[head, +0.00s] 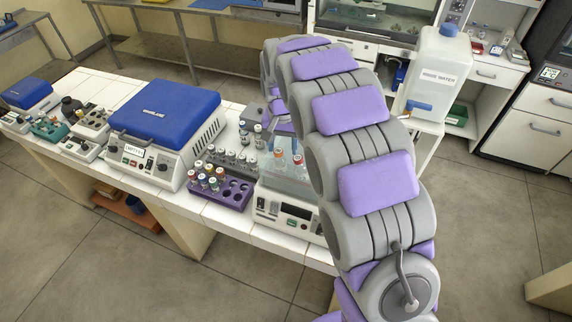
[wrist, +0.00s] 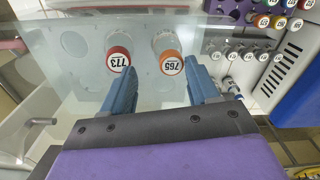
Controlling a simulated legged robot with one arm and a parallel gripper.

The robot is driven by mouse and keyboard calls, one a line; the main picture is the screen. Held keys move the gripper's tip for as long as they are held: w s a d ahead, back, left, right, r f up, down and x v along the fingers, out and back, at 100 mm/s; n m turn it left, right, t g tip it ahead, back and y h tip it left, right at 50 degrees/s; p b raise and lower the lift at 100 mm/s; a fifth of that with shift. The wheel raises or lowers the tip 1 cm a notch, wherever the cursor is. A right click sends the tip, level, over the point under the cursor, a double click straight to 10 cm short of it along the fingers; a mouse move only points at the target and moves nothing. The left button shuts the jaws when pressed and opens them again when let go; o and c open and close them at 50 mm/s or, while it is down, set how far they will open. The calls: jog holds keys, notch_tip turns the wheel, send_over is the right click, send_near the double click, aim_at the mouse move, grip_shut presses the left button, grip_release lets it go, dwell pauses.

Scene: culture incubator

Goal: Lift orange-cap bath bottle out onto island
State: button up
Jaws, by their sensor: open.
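The orange-cap bottle, labelled 765, (wrist: 167,58) stands in the clear-walled water bath (head: 276,182); its cap (head: 279,153) also shows in the head view. A red-cap bottle labelled 773 (wrist: 119,57) stands beside it in the bath. My gripper (wrist: 160,66) is open and empty above the bath. In the wrist view the orange cap lies between the lines of the two blue fingers, near their tips. The left finger is close to the red cap. I cannot tell the height gap to the cap. In the head view my arm hides most of the gripper.
A purple rack (head: 236,194) with capped vials and a grey vial rack (head: 229,160) stand left of the bath. A blue-lidded centrifuge (head: 164,113) is farther left. A rinse water jug (head: 437,72) stands at the right. The white-tiled island (head: 213,213) has a narrow bare strip in front.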

aim_at(280, 151)
jog(key=a+f, duration=0.2)
jog(key=f, duration=0.1)
jog(key=shift+s+a+f, duration=0.1)
jog(key=shift+s+a, duration=0.05)
jog(key=shift+a, duration=0.2)
jog(key=d+f, duration=0.2)
jog(key=shift+w+f+b, duration=0.3)
jog(key=shift+f, duration=0.05)
jog(key=shift+w+d, duration=0.1)
jog(key=shift+d, duration=0.15)
jog(key=shift+r, duration=0.2)
jog(key=shift+s+a, duration=0.2)
jog(key=shift+s, duration=0.1)
jog(key=shift+c, duration=0.7)
jog(key=shift+w+a, duration=0.1)
jog(key=shift+a, duration=0.3)
jog(key=c, duration=0.3)
jog(key=shift+c, duration=0.7)
jog(key=shift+d, duration=0.2)
jog(key=shift+c, duration=1.3)
jog(key=shift+d, duration=0.1)
